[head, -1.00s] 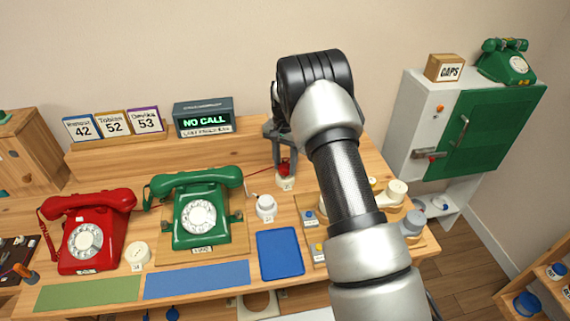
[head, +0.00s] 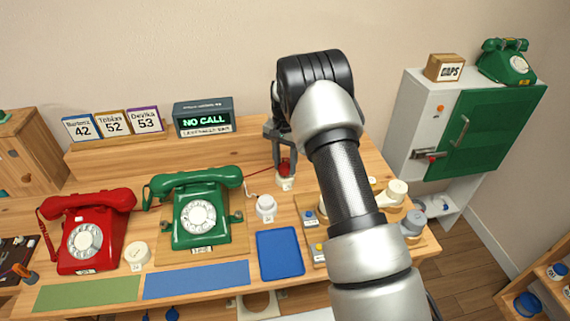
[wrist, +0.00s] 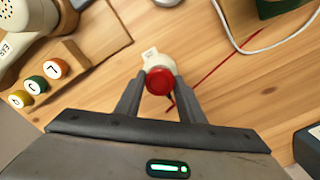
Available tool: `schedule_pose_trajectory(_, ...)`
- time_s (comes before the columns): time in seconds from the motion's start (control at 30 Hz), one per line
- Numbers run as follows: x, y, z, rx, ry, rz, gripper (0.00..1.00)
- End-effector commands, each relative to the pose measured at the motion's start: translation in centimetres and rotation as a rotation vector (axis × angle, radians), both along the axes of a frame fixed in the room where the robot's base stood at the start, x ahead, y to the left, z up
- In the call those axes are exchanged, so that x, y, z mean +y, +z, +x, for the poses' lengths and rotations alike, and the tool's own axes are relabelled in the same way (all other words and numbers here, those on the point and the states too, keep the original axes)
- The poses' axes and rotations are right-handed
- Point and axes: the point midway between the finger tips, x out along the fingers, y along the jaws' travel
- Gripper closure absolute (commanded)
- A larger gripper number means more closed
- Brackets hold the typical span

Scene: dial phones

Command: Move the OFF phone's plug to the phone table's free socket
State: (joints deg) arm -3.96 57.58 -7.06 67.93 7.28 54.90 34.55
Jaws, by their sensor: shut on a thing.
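My gripper (head: 284,163) is shut on a small red plug (head: 284,169) at the right of the phone table (head: 220,278). In the wrist view the round red plug (wrist: 159,81) sits between my fingertips, over a white socket (wrist: 151,58); the socket also shows in the head view (head: 285,183). I cannot tell whether the plug is seated in it. A thin red cord (wrist: 210,75) runs from the plug. A green dial phone (head: 199,212) stands mid-table and a red dial phone (head: 86,234) at left. Another white socket piece (head: 265,206) stands right of the green phone.
A display reading NO CALL (head: 204,117) and number cards (head: 113,123) stand at the back. A blue tray (head: 280,253) lies in front. A board with knobs (head: 312,228) is partly behind my arm. A white cabinet with a green door (head: 490,130) stands right.

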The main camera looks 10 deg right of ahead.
Motion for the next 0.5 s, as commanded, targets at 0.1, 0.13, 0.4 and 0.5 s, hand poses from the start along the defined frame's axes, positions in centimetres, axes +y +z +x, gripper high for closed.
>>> schedule_pose_trajectory(0.1,0.0,-0.4,0.0,0.0,0.0,0.0,0.83)
schedule_pose_trajectory(0.13,0.0,-0.4,0.0,0.0,0.0,0.0,0.83)
schedule_pose_trajectory(0.4,0.0,-1.1,0.0,0.0,0.0,0.0,0.83)
schedule_pose_trajectory(0.5,0.0,-1.4,0.0,0.0,0.0,0.0,0.83)
